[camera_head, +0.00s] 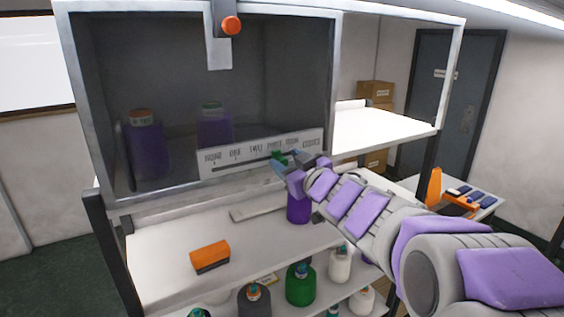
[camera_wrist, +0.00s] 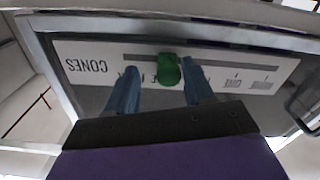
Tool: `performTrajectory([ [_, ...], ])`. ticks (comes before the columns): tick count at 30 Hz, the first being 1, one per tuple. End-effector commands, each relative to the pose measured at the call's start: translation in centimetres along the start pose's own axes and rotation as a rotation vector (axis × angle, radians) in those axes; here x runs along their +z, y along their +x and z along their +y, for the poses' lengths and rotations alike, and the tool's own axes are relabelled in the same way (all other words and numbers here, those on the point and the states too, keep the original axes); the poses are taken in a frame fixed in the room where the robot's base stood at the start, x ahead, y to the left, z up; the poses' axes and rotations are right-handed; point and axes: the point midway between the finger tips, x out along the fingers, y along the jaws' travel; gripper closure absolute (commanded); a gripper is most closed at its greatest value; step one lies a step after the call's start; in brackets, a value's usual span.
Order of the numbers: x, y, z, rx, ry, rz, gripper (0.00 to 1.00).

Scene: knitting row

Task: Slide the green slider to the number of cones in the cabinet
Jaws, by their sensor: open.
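The green slider (camera_head: 277,155) sits on a white scale strip (camera_head: 225,164) along the cabinet's lower front edge. The strip reads CONES and number words. In the wrist view the slider (camera_wrist: 168,70) is between my gripper's two blue fingers (camera_wrist: 162,88), with a gap on each side. It stands well past ONE, around THREE; the words there are partly covered. My gripper (camera_head: 284,162) is open at the strip. Behind the cabinet's (camera_head: 201,84) dark glass I see two purple shapes, one orange-topped (camera_head: 147,150), one with a greenish-grey top (camera_head: 213,130); the interior is dim.
An orange-and-black block (camera_head: 210,256) lies on the white shelf below, with a purple object (camera_head: 299,208) beneath my gripper. Lower down stand green (camera_head: 300,287), dark and white (camera_head: 340,265) bottles. An orange knob (camera_head: 231,25) is at the cabinet's top.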

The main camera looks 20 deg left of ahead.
Motion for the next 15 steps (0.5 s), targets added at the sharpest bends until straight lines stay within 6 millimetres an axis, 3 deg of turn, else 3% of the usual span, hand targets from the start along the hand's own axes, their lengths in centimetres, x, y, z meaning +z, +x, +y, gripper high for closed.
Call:
performTrajectory([
  [9, 0.3, 2.0, -1.7, -0.007, -0.008, -0.012, 0.49],
  [15, 0.2, 1.8, -1.3, -0.006, -0.007, -0.01, 0.68],
])
